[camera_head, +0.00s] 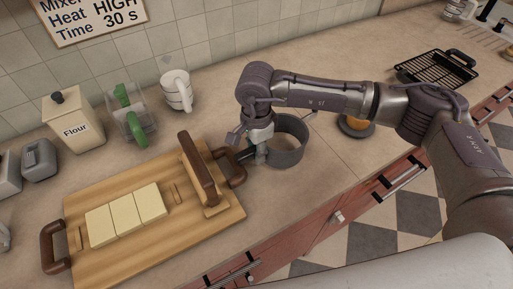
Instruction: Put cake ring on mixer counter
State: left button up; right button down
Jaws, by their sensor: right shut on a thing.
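The cake ring (287,150) is a dark grey open ring beside the right end of the wooden cutting board. My right gripper (257,153) is at the left part of the ring and shut on it; the fingers are partly hidden by the wrist. The ring is at or just above the counter (330,170); I cannot tell whether it touches. No mixer is plainly in view. My left gripper is not in view.
The cutting board (115,258) holds pale blocks (125,215) and a wooden-handled tool (200,172). A flour canister (72,122), a clear container (130,122) and white cups (177,92) stand behind. A black rack (437,68) sits far right.

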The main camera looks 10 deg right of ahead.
jog(key=shift+f+b, duration=0.4)
jog(key=shift+b, duration=0.15)
jog(key=c, duration=0.9)
grip_release()
jog(key=shift+r, duration=0.1)
jog(key=shift+r+p, duration=0.4)
jog(key=shift+p, duration=0.2)
jog(key=shift+w+r, duration=0.1)
jog(key=shift+r, duration=0.15)
notch_tip(320, 180, up, 10)
jog(key=b, duration=0.3)
jog(key=shift+b, duration=0.4)
jog(key=shift+r, duration=0.7)
